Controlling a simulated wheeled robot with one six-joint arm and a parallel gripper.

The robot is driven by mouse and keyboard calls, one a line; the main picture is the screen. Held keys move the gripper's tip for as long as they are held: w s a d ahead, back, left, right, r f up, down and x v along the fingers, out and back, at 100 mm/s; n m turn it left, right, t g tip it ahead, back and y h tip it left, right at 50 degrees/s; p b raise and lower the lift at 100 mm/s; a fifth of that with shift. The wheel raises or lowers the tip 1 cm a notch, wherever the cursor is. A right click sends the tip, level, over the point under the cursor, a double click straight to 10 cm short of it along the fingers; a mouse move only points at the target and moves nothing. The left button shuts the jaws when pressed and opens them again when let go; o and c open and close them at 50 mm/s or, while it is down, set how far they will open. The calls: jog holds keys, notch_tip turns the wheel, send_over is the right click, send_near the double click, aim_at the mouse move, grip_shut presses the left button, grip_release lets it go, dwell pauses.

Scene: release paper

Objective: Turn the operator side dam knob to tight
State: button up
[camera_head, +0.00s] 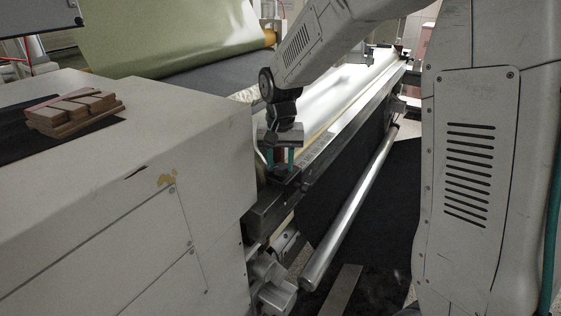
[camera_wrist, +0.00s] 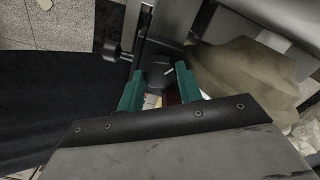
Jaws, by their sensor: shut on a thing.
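The operator side dam knob (camera_wrist: 157,77) is a round black knob with a short white mark on its top, seen in the wrist view. My gripper (camera_wrist: 160,69) has its two teal fingers on either side of the knob and is shut on it. In the head view my gripper (camera_head: 280,160) points down at the near end of the long machine trough. There the knob is mostly hidden between the fingers, and its mark cannot be made out.
A grey machine cabinet (camera_head: 110,165) stands left of my gripper, with wooden blocks (camera_head: 75,108) on top. The long roller and rail (camera_head: 345,115) run away to the back right. A metal bar (camera_head: 350,210) lies below the rail. A small black knob (camera_wrist: 112,51) sticks out beside the gripped one.

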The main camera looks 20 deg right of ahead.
jog(key=n, duration=1.2)
jog(key=shift+n, duration=1.9)
jog(key=o, duration=1)
